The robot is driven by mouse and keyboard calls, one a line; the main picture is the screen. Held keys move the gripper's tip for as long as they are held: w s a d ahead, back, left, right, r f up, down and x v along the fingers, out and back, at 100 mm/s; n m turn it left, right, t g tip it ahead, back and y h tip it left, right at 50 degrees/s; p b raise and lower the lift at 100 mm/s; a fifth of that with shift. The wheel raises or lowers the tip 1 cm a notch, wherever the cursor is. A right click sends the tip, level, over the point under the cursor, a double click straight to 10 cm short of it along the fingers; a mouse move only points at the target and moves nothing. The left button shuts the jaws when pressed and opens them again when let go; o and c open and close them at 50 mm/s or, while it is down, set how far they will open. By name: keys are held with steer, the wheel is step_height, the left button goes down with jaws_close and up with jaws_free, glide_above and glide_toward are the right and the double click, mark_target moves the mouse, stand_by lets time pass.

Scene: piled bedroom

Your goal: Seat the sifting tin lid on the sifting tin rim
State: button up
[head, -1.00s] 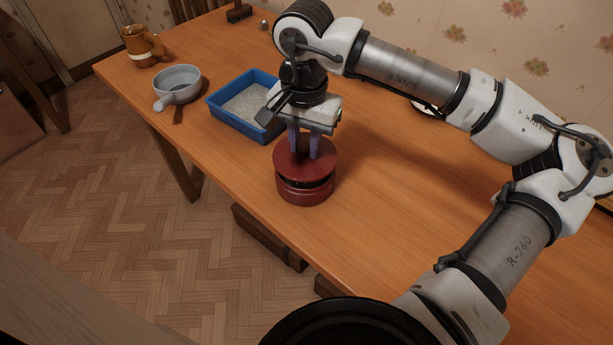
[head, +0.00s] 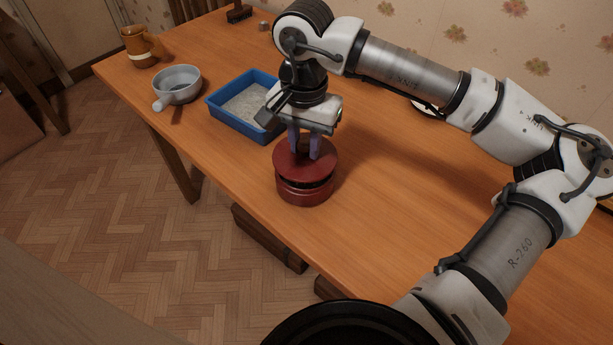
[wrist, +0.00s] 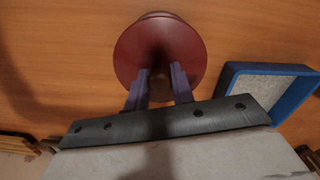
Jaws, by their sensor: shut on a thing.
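The dark red sifting tin lid (head: 305,160) is over the red sifting tin (head: 304,190), near the table's front edge. A dark band shows between lid and tin, and the lid's edge looks slightly tilted and offset; I cannot tell whether it rests fully on the rim, which is hidden under the lid. My gripper (head: 304,150) points down from above, its purple fingers shut on the lid's brown knob. In the wrist view the lid (wrist: 160,45) fills the upper middle, with the knob between the fingers (wrist: 158,83). The tin is mostly hidden below it there.
A blue tray of pale grit (head: 221,117) stands just behind and left of the tin. A grey handled bowl (head: 178,82) and a brown mug (head: 139,48) stand farther left. A brush (head: 239,13) lies at the back. The table right of the tin is clear.

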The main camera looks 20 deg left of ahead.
mark_target(304, 154)
steer(key=shift+f+b, duration=1)
stand_by(0.4)
steer(key=shift+f+b, duration=0.5)
steer(key=shift+b, duration=0.65)
stand_by(1.4)
stand_by(0.4)
steer(key=o, duration=0.8)
steer(key=shift+r, duration=0.35)
steer(key=shift+r+p, duration=0.85)
steer(key=shift+r, duration=0.6)
